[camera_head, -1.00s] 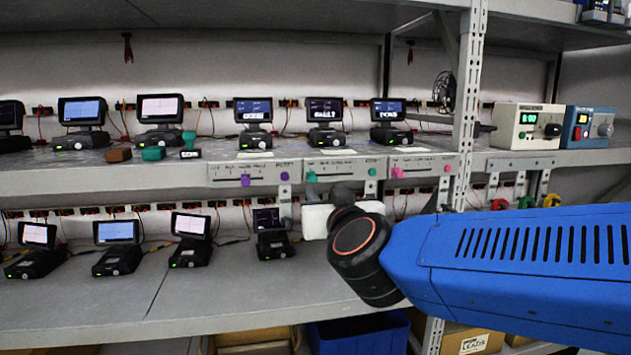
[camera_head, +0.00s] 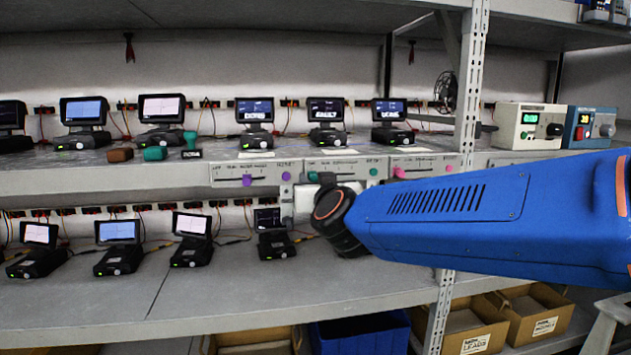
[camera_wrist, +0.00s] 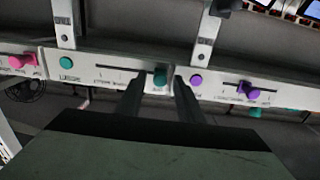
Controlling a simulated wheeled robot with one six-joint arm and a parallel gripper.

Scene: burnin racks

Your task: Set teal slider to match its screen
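The teal slider knob (camera_wrist: 160,77) sits near the right end of its slot in the wrist view, which shows the panels upside down. This is the left end of the middle grey panel (camera_head: 345,166) in the head view. A round teal button (camera_head: 374,172) is at the panel's other end. The screen above it (camera_head: 326,109) is dark with pale text, seemingly "FAULT". My gripper (camera_wrist: 159,84) is open, with one finger on each side of the knob. I cannot tell whether the fingers touch it. My arm hides the gripper in the head view.
A purple slider (camera_head: 247,180) with a purple button (camera_head: 286,176) is to the left, a pink slider (camera_head: 398,172) to the right. A metal post (camera_head: 467,100) stands right of them. Several small monitors line the shelves above and below.

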